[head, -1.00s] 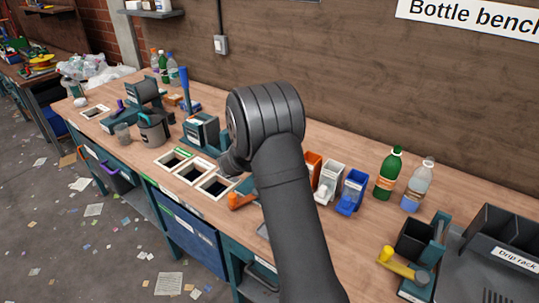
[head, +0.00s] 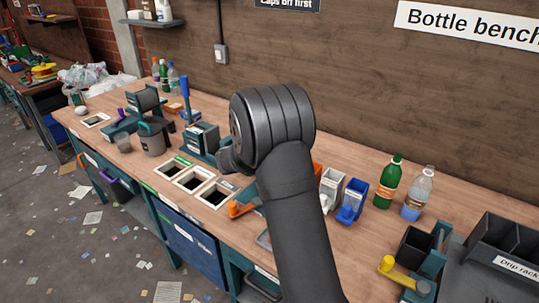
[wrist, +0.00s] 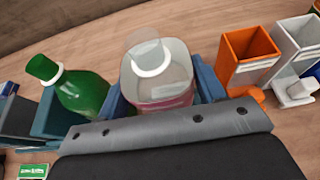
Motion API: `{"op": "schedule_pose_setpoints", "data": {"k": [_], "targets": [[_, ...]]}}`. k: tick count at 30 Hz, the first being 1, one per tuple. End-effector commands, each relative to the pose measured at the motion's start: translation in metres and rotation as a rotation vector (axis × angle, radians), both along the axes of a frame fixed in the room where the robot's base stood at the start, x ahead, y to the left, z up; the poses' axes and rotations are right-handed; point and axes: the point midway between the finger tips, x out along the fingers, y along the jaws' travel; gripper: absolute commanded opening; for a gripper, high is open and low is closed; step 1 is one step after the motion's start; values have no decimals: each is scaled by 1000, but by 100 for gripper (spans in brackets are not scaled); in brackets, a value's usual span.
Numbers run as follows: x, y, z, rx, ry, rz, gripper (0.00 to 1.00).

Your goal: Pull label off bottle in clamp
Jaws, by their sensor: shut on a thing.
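In the wrist view a clear bottle (wrist: 160,68) with an uncapped whitish neck stands in a blue clamp (wrist: 207,82). A pinkish label (wrist: 165,101) shows low on its front. My gripper (wrist: 160,125), a grey bolted edge with a dark body behind it, lies right against the label's lower side. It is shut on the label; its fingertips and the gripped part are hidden. In the head view my arm covers the clamped bottle and the gripper.
An orange bin (wrist: 248,58) and a white bin (wrist: 297,45) are at right. In the head view, bench openings (head: 192,179) lie left of my arm; two bottles (head: 389,182) stand at right.

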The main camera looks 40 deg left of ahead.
Motion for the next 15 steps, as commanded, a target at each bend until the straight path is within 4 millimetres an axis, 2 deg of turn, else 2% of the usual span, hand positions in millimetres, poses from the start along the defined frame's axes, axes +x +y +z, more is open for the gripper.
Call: {"op": "schedule_pose_setpoints", "data": {"k": [10, 15], "targets": [[0, 0, 1, 1, 0, 0, 48], [0, 0, 9, 2, -1, -1, 48]]}}
